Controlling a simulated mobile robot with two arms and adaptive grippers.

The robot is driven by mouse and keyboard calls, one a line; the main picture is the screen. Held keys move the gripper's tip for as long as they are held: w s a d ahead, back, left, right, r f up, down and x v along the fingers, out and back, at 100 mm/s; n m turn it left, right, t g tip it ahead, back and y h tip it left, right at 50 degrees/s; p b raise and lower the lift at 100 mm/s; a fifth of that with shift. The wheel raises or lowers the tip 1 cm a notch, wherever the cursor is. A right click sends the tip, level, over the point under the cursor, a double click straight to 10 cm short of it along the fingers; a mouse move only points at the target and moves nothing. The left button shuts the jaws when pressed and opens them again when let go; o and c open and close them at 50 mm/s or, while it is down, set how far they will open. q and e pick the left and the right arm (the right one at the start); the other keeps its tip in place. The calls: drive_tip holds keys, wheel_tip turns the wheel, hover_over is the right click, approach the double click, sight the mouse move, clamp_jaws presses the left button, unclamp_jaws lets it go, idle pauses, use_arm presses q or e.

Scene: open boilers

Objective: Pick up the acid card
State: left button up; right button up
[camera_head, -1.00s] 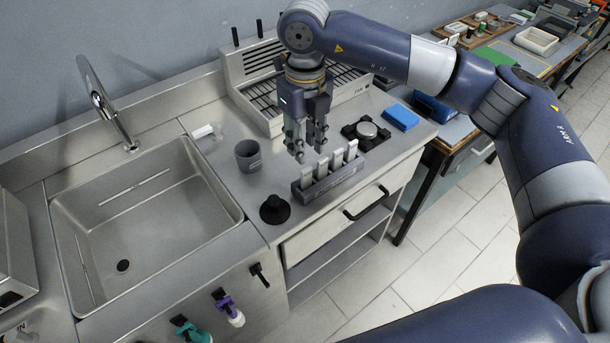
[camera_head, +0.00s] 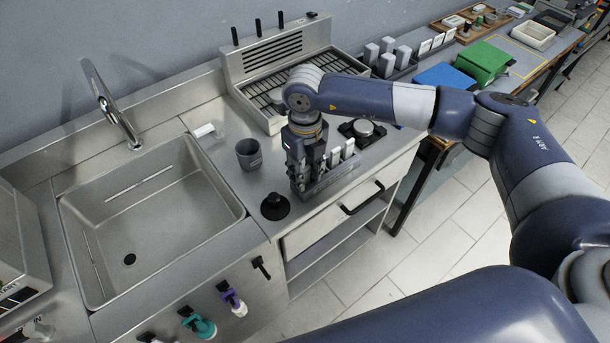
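A grey holder (camera_head: 335,178) stands near the front edge of the steel counter, with several upright white cards (camera_head: 348,149) in it. I cannot read any label, so I cannot tell which card is the acid card. My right gripper (camera_head: 302,180) points down at the left end of the holder, with its fingers low around the place of the leftmost card. The gripper hides that end, and I cannot tell whether the fingers touch or grip a card. My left gripper is out of view.
A dark grey cup (camera_head: 249,154) and a black knob-like object (camera_head: 275,206) stand left of the holder. A black device with a round top (camera_head: 363,128) is behind it. A sink (camera_head: 150,230) lies left, a grated steel unit (camera_head: 275,60) behind.

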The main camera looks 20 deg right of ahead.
drive_tip(key=c, duration=0.4)
drive_tip(key=shift+c, duration=0.3)
drive_tip(key=shift+r, duration=0.15)
